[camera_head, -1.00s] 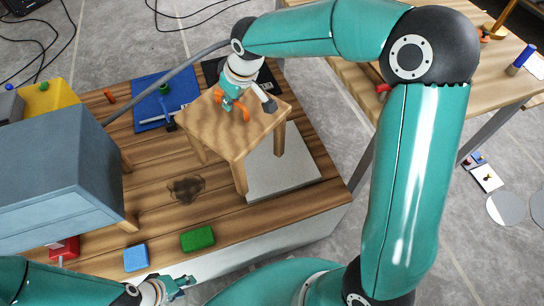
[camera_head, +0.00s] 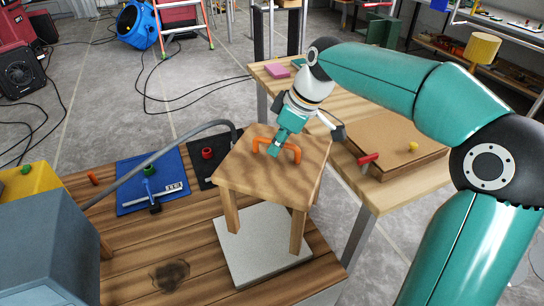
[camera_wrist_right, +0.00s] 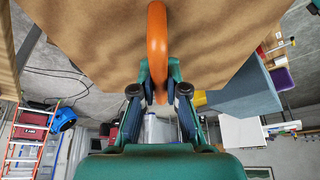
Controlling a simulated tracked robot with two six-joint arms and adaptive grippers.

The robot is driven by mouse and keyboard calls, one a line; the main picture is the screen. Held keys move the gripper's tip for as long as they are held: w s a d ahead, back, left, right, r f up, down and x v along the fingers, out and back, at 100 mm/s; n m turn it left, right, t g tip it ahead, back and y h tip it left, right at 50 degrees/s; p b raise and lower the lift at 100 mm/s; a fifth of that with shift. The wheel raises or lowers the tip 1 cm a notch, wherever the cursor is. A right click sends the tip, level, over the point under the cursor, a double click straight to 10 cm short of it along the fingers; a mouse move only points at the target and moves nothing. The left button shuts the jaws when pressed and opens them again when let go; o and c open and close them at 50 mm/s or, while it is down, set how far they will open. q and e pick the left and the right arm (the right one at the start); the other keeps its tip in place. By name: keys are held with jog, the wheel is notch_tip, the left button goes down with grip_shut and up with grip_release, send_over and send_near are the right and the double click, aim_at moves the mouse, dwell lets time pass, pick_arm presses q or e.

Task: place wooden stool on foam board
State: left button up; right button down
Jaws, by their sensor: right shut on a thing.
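The wooden stool (camera_head: 262,175) is upright, with an orange handle (camera_head: 296,152) on its top. My right gripper (camera_head: 277,148) is shut on that handle from above. In the right wrist view, the orange handle (camera_wrist_right: 157,45) runs between my fingers, with the wooden seat (camera_wrist_right: 95,35) beyond. A pale grey square board, apparently the foam board (camera_head: 262,262), lies on the wooden workbench under the stool. The two visible front legs appear over the board. I cannot tell whether they touch it, and the rear legs are hidden. My left gripper is out of view.
A blue mat (camera_head: 135,200) with a clamp-like tool and a black mat (camera_head: 203,172) lie left of the stool. A grey-blue box (camera_head: 45,245) stands at the left. A second table (camera_head: 395,190) with a brown board (camera_head: 412,150) stands close on the right.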

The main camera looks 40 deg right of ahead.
aim_at(292, 179)
notch_tip(292, 179, down, 18)
jog(key=b, duration=0.3)
jog(key=shift+b, duration=0.3)
jog(key=shift+f, duration=0.1)
jog(key=c, duration=1.2)
grip_release()
jog(key=shift+f, duration=0.1)
jog(key=p+v, duration=0.2)
jog(key=v, duration=1)
